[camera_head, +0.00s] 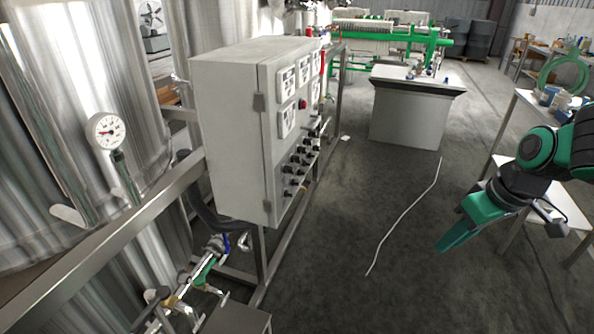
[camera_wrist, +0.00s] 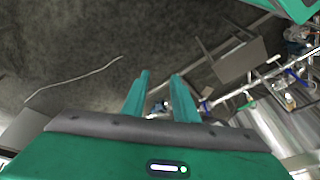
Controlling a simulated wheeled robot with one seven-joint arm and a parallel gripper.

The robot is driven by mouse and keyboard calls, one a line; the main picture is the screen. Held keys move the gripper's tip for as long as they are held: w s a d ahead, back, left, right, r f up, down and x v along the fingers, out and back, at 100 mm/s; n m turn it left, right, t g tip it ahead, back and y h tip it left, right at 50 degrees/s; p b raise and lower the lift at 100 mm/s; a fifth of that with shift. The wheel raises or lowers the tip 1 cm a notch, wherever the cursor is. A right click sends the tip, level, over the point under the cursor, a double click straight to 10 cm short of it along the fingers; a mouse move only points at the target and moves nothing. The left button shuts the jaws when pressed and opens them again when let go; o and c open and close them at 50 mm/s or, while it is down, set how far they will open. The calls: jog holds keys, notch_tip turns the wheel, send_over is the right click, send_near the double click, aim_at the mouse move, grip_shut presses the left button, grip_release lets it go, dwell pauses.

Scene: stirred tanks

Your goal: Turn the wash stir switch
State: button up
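A grey control cabinet (camera_head: 228,130) stands left of centre in the head view. Its front face carries several black rotary switches (camera_head: 299,160) in rows on the lower part. Labels are too small to read, so I cannot tell which one is the wash stir switch. My gripper (camera_head: 447,243) is at the right of the head view, well apart from the cabinet, over open floor. In the wrist view, the two green fingers of my gripper (camera_wrist: 160,78) stand apart with nothing held between them. The switches cannot be made out in the wrist view.
White-faced meters (camera_head: 287,82) and a red button (camera_head: 303,104) sit above the switches. A steel tank with a gauge (camera_head: 106,131) and a metal frame rail (camera_head: 110,235) stand left. A grey bench (camera_head: 408,112) stands behind. The floor between cabinet and gripper holds only a thin white line.

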jog(key=w+a+n+y, duration=0.2)
jog(key=w+a+n, duration=0.2)
jog(key=w+a, duration=0.1)
jog(key=n+t+y, duration=0.5)
jog(key=n+y, duration=0.3)
jog(key=n, duration=0.2)
send_near(293, 170)
jog(key=x, duration=0.8)
jog(key=shift+w+a+f, duration=0.1)
jog(key=shift+w+a, duration=0.1)
jog(key=shift+a, duration=0.05)
grip_shut()
